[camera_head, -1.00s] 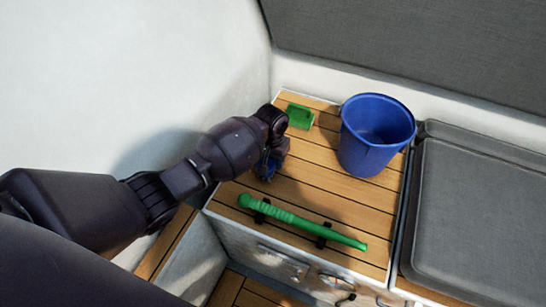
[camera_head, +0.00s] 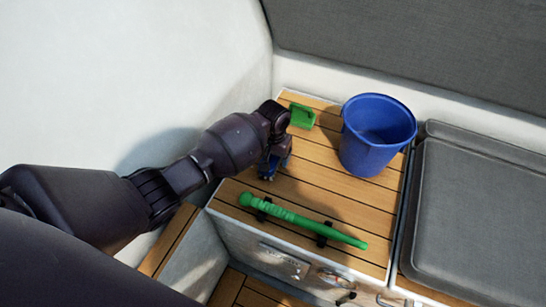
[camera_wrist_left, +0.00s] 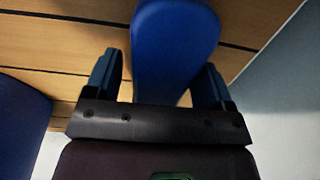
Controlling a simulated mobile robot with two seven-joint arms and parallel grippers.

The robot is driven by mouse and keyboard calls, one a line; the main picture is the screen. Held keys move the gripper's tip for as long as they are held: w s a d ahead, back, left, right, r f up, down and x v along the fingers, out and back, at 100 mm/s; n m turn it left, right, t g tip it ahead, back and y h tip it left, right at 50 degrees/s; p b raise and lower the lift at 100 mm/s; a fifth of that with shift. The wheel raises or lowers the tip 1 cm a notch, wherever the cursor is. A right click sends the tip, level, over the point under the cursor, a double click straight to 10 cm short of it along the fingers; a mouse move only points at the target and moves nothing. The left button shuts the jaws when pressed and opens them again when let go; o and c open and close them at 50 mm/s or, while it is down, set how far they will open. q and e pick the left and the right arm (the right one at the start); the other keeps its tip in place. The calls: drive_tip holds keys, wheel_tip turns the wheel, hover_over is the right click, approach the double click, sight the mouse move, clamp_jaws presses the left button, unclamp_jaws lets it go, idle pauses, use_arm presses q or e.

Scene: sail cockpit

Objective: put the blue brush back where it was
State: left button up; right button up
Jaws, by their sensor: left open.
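The blue brush (camera_wrist_left: 175,45) shows in the left wrist view, its broad blue part lying between my two fingers. My left gripper (camera_wrist_left: 160,80) is open around it, with one finger on each side. In the head view my left gripper (camera_head: 274,168) points down at the left part of the slatted wooden top (camera_head: 325,165). Only a little blue shows at its fingers there, and most of the brush is hidden by the gripper. I cannot tell whether the brush touches the wood. My right gripper is not in view.
A blue bucket (camera_head: 377,135) stands right of the gripper. A small green object (camera_head: 302,116) lies behind it. A green handle (camera_head: 300,221) rests on black holders near the front edge. Grey cushions (camera_head: 475,215) lie right; a white wall (camera_head: 120,80) rises left.

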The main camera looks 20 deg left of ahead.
use_arm(q)
wheel_tip(320, 180, up, 10)
drive_tip(key=p, duration=0.3)
drive_tip(key=shift+w, duration=0.1)
drive_tip(key=shift+r, duration=0.55)
